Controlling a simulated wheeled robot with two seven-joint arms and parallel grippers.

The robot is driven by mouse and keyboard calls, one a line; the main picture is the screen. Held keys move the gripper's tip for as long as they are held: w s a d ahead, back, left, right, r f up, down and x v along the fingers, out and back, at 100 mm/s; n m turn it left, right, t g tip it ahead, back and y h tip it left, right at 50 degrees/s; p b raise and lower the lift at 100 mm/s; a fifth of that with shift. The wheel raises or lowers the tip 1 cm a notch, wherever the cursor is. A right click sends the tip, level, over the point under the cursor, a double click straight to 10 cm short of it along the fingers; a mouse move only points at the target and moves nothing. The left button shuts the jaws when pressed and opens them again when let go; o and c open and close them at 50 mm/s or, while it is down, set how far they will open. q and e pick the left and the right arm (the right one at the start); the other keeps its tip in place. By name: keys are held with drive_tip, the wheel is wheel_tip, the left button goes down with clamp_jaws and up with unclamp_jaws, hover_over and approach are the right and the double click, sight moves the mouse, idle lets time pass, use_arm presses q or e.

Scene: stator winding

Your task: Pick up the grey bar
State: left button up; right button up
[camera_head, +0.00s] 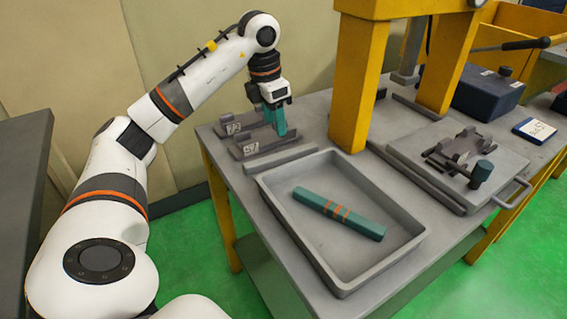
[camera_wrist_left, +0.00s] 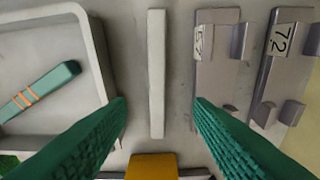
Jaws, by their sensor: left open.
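The grey bar (camera_wrist_left: 157,75) is a plain, narrow, light grey strip lying flat on the table. In the head view the bar (camera_head: 281,159) lies between the tray and the holder marked 57. My left gripper (camera_head: 276,122) points down with teal fingers, over the area of the holders. In the left wrist view the left gripper (camera_wrist_left: 160,108) is open and empty, one ribbed finger on each side of the bar's line, apart from it. How high the fingertips are above the bar is hard to tell. My right gripper is not in view.
A grey tray (camera_head: 340,280) holds a teal bar (camera_head: 339,213) with orange stripes. Two low grey holders stand behind the bar, marked 57 (camera_wrist_left: 215,70) and 72 (camera_wrist_left: 275,70). A yellow press frame (camera_head: 358,85) rises to the right of the gripper.

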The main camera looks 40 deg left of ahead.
sight(282, 154)
use_arm(q)
drive_tip(key=f, duration=0.3)
drive_tip(key=shift+w+d+f, duration=0.1)
drive_tip(key=shift+w+f, duration=0.2)
drive_tip(key=shift+f, duration=0.1)
drive_tip(key=shift+w+d+f+b, duration=0.1)
drive_tip(key=shift+f+b, duration=0.15)
drive_tip(key=shift+f, duration=0.65)
drive_tip(key=shift+w+d+f+b, duration=0.15)
drive_tip(key=shift+f+b, duration=0.1)
drive_tip(key=shift+f, duration=0.6)
drive_tip(key=shift+w+d+f+b, duration=0.1)
drive_tip(key=shift+f+b, duration=0.15)
drive_tip(key=shift+f, duration=0.65)
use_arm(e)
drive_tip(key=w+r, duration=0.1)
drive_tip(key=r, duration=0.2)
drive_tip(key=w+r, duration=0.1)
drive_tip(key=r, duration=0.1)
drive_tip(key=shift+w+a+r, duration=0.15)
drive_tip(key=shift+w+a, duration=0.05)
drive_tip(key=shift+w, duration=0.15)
use_arm(q)
drive_tip(key=shift+c, duration=0.4)
clamp_jaws()
